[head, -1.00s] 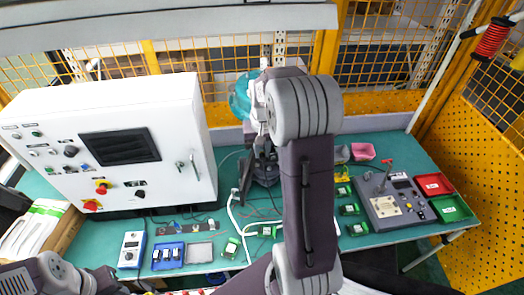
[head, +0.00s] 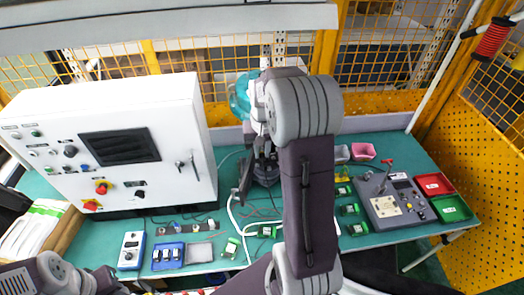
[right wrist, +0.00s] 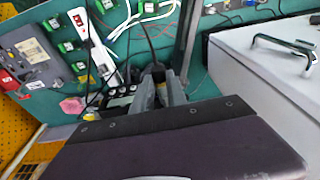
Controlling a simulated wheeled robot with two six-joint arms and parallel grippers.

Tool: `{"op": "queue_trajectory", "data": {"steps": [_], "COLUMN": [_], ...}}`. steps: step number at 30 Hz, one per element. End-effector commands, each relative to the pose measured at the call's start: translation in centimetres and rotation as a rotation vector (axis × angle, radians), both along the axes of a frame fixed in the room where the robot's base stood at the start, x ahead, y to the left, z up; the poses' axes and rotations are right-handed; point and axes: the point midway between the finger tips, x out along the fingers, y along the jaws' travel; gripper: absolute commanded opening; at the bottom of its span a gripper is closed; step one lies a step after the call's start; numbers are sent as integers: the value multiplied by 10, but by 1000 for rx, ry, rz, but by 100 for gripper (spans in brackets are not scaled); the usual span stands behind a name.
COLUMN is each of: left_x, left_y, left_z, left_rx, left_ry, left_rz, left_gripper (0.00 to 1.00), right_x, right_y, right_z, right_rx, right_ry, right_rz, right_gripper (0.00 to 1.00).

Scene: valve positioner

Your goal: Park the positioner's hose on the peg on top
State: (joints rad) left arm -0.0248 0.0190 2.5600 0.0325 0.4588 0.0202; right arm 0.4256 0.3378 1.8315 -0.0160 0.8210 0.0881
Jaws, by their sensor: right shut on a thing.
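My right gripper (head: 264,152) hangs in the middle of the head view, in front of a teal rounded body (head: 241,98) on a dark stand, seemingly the valve and positioner. My forearm covers part of it. In the right wrist view the gripper (right wrist: 160,74) is shut on a thin black hose (right wrist: 147,40), which runs up away from the fingertips. The peg cannot be made out in either view. My left gripper (head: 112,281) is low at the lower left of the head view, and its jaws are too unclear to judge.
A white control cabinet (head: 180,125) stands left of the right gripper. A grey control box (head: 393,202), a red tray (head: 434,184) and a green tray (head: 450,208) lie at the right. Several green modules and loose cables cover the green tabletop (head: 100,236).

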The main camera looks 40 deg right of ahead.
Motion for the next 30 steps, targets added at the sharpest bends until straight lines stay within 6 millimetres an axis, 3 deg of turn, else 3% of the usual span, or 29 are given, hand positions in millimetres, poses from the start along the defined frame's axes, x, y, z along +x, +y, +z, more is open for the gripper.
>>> {"op": "queue_trajectory", "data": {"steps": [30], "left_x": [0], "left_y": [0], "left_z": [-6], "left_rx": [0], "left_ry": [0], "left_rz": [0], "left_gripper": [36], "right_x": [-17], "right_y": [9], "right_z": [0], "right_rx": [1], "right_ry": [2], "right_rz": [0], "right_gripper": [0]}}
